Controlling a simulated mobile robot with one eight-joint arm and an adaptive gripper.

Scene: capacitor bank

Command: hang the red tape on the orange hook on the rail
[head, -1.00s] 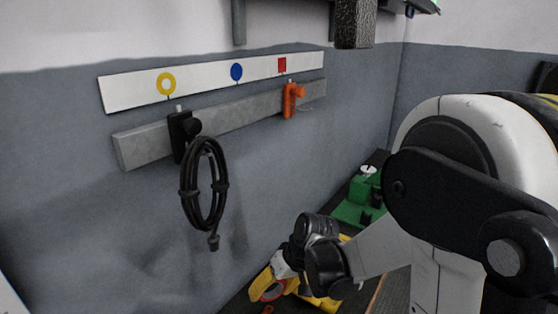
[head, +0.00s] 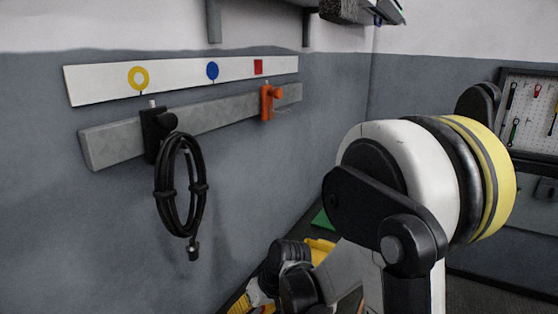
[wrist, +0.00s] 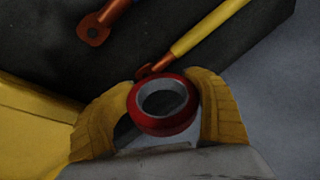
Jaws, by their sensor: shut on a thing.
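The red tape (wrist: 163,122) is a red roll with a grey inner ring, seen in the wrist view. My gripper (wrist: 165,112) is shut on it, with a yellow ribbed finger on each side of the roll. In the head view the gripper is low at the bottom edge, mostly cut off, and the tape cannot be made out there. The orange hook (head: 267,102) is on the right part of the grey rail (head: 215,113), below a red square mark. It is bare and well above my gripper.
A black coiled cable (head: 180,185) hangs from a black hook (head: 157,132) on the rail's left. A white strip (head: 180,80) with coloured marks runs above. A shelf with a bracket (head: 213,20) is overhead. Tools with orange ends (wrist: 92,30) lie below my gripper. The wall under the orange hook is clear.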

